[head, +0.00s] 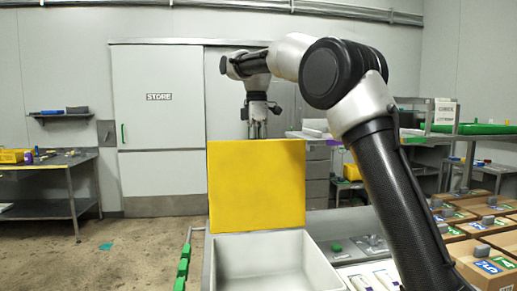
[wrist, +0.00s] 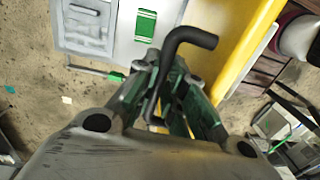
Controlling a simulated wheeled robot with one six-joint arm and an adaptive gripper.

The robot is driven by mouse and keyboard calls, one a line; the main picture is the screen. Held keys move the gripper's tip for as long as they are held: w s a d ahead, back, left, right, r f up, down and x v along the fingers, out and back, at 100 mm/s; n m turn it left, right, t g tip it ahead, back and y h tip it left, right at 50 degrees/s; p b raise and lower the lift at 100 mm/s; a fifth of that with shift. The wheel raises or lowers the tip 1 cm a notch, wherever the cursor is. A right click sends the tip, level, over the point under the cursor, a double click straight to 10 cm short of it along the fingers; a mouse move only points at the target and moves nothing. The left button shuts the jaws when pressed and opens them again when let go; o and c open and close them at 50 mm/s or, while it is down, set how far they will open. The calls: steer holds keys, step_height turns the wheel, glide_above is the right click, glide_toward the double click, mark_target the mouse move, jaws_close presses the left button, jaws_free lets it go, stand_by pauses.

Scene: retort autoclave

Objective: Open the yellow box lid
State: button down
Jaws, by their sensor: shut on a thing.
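The yellow lid (head: 256,185) stands about upright at the back of the open white box (head: 312,262), its broad face toward the head camera. In the wrist view the lid (wrist: 236,62) shows nearly edge-on, as a slanting yellow band. A black bent handle (wrist: 190,38) sticks out beside it. My gripper (head: 257,133) is just above the lid's top edge, its tips partly hidden. In the wrist view my gripper (wrist: 170,80) is shut on the black handle, whose lower part lies between the fingers. The box interior looks empty where visible.
Several cardboard boxes (head: 485,262) stand at the right. A green block (head: 337,247) and white packs (head: 375,278) lie right of the box. The floor at left is mostly clear.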

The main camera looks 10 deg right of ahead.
steer(key=w, duration=0.1)
steer(key=w+f, duration=0.1)
steer(key=w, duration=0.1)
steer(key=shift+w+r, duration=0.1)
steer(key=shift+r, duration=0.05)
stand_by(0.4)
steer(key=c, duration=1.5)
jaws_free()
steer(key=shift+w, duration=0.1)
